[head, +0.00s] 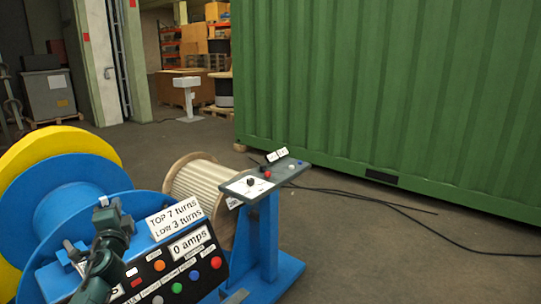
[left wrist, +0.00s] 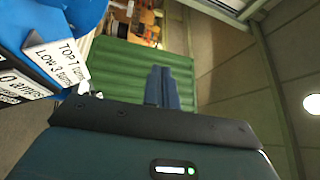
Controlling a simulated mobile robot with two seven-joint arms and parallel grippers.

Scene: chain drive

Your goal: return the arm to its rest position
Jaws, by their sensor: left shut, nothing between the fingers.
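My left arm comes up from the bottom left of the head view, dark green. Its gripper (head: 108,206) stands in front of the blue machine, just left of the label plates. In the left wrist view the two blue-grey fingers (left wrist: 163,88) lie together, shut with nothing between them. They show against the green container wall. My right arm and gripper are not in view.
A control panel (head: 175,272) with coloured buttons and a "0 amps" label is close to my left arm. A yellow and blue reel (head: 55,150), a wooden spool (head: 190,180) and a grey pedestal panel (head: 255,182) stand around it. A green container (head: 390,90) fills the right; floor before it holds black cables.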

